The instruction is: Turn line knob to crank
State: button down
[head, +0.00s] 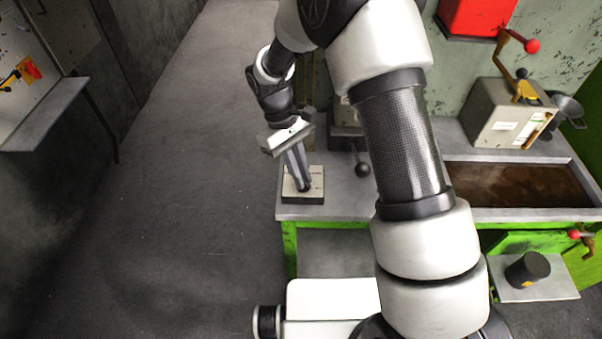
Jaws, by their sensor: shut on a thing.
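My gripper (303,187) points down at a small pale plate on a dark-edged box (289,196), at the front left corner of the grey bench. Its fingers are close together and reach the middle of the plate. The line knob is hidden by the fingers, which are shut on it there. The plate's markings are too small to read, so I cannot tell which way the knob points.
A black ball-ended lever (362,168) stands right of the plate on the bench (335,208). A grey box (497,112) with a red-knobbed crank (531,46) stands beside a brown-filled trough (515,182). A dark cylinder (528,268) sits low right. Open floor lies left.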

jog(key=c, duration=1.8)
grip_release()
jog(key=v, duration=1.7)
jog(key=shift+r, duration=0.3)
